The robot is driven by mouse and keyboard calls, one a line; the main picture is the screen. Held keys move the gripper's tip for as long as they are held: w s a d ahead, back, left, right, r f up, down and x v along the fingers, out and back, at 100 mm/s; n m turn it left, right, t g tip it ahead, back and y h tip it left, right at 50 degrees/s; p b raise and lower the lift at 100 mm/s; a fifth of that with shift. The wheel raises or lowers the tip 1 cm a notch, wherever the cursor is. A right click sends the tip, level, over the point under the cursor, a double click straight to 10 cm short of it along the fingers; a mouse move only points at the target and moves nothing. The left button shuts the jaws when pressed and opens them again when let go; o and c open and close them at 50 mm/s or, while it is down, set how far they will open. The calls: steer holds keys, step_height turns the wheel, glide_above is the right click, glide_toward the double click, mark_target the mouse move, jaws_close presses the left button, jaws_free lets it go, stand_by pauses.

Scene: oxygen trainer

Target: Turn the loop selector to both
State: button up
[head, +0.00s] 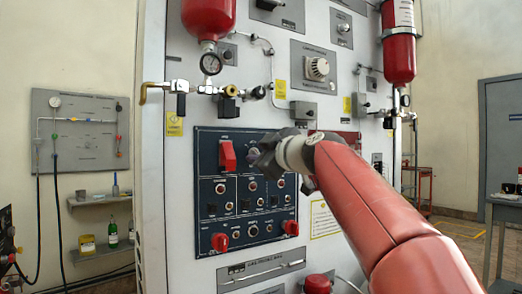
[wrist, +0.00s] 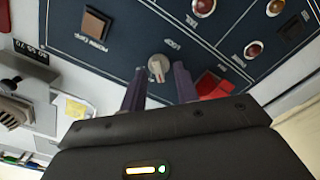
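A dark blue control panel (head: 205,150) is mounted on the tall white cabinet. In the wrist view, a small round grey knob (wrist: 159,62) with a pale and reddish mark sits on this panel (wrist: 115,25). In the head view my gripper (head: 264,157) is at the panel's upper part and hides the knob.
A red switch cover (head: 227,155) is left of my gripper, and also close to a finger in the wrist view (wrist: 214,87). Red knobs (head: 220,242) and several round lamps fill the lower panel. Red cylinders (head: 208,18) and pipes stand above.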

steer(key=shift+c, duration=0.3)
jaws_close()
steer(key=shift+m, duration=0.3)
steer(key=m, duration=0.3)
steer(key=shift+d+m, duration=0.1)
steer(key=shift+m, duration=0.2)
steer(key=shift+w+d+m, duration=0.1)
steer(key=shift+m, duration=2.1)
steer(key=shift+o, duration=0.3)
jaws_free()
